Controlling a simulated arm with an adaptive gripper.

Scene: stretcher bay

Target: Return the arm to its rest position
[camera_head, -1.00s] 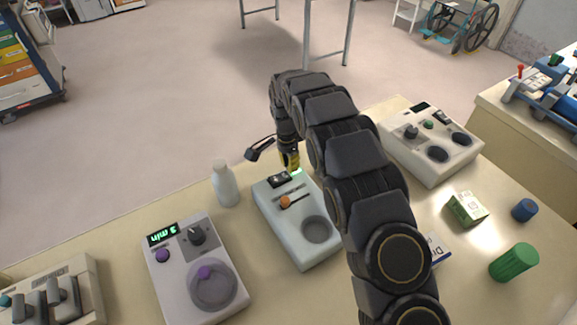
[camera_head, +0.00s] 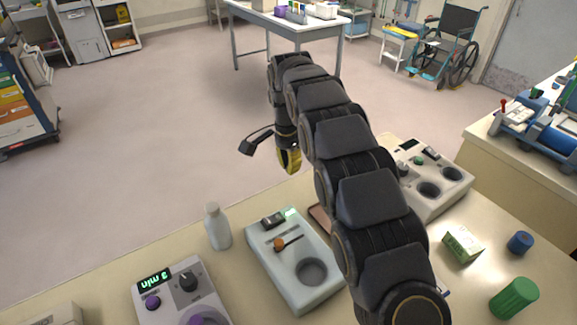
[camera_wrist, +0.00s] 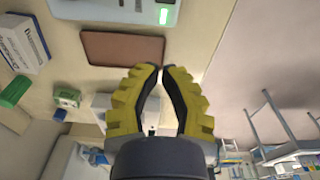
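My gripper (camera_head: 289,162), with yellow fingers, hangs pointing down past the far edge of the bench in the head view, above and beyond the pale device with the orange knob (camera_head: 296,272). It is clear of that device. In the wrist view the two yellow fingers of my gripper (camera_wrist: 162,68) come together at the tips with nothing between them. My dark arm reaches from the lower right up to the top centre, bent over the bench, and hides part of the bench top.
A white bottle (camera_head: 218,229) stands left of the middle device. A timer device (camera_head: 182,292) is at the lower left, and another device (camera_head: 432,187) is behind my arm. A green cylinder (camera_head: 513,298), blue cylinder (camera_head: 520,242) and small carton (camera_head: 462,244) stand right. A brown plate (camera_wrist: 122,48) lies near the fingers.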

